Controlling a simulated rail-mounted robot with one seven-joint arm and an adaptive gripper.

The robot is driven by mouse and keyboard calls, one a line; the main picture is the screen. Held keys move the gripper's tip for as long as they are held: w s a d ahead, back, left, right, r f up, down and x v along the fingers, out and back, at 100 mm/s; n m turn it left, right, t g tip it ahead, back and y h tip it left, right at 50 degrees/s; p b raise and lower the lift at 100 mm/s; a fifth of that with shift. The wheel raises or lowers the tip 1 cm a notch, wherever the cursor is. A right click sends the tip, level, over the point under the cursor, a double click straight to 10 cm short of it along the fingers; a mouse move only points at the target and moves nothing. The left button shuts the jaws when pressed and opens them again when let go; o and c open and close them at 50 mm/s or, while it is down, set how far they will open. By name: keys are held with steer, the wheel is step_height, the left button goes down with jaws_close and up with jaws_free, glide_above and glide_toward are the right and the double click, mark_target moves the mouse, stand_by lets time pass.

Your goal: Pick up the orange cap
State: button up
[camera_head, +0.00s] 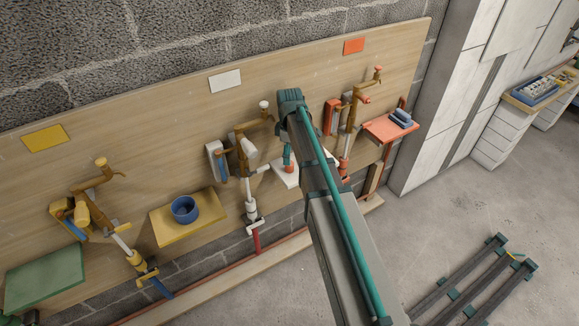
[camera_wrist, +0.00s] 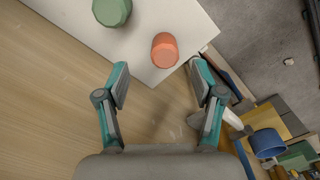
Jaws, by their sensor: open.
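The orange cap (camera_wrist: 165,50) sits on a white shelf (camera_wrist: 150,72) in the wrist view, near the shelf's edge. A green round piece (camera_wrist: 112,11) stands beside it, apart from it and cut off by the frame's top. My gripper (camera_wrist: 158,82) is open and empty, with its teal fingers spread either side of a gap. The cap lies beyond the fingertips, between their lines, and nothing touches it visibly. In the head view the orange cap (camera_head: 289,169) shows on the white shelf (camera_head: 283,182), left of my arm, which hides part of the shelf.
A blue cup (camera_head: 184,209) stands on a yellow shelf (camera_head: 211,214). A red shelf (camera_head: 377,126) bears blue pieces. Pipe fittings with valves stick out from the wooden board (camera_head: 150,130) on both sides of the white shelf. A dark rack (camera_head: 480,280) lies on the otherwise open floor.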

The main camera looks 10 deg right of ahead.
steer(key=shift+s+a+f+p, duration=0.15)
steer(key=shift+f+p, duration=0.1)
steer(key=shift+f, duration=1.1)
steer(key=shift+s+f+p, duration=0.1)
steer(key=shift+f+p, duration=0.1)
steer(key=shift+f, duration=1.1)
steer(key=c, duration=1)
steer(key=shift+r, duration=0.1)
steer(key=shift+c, duration=0.2)
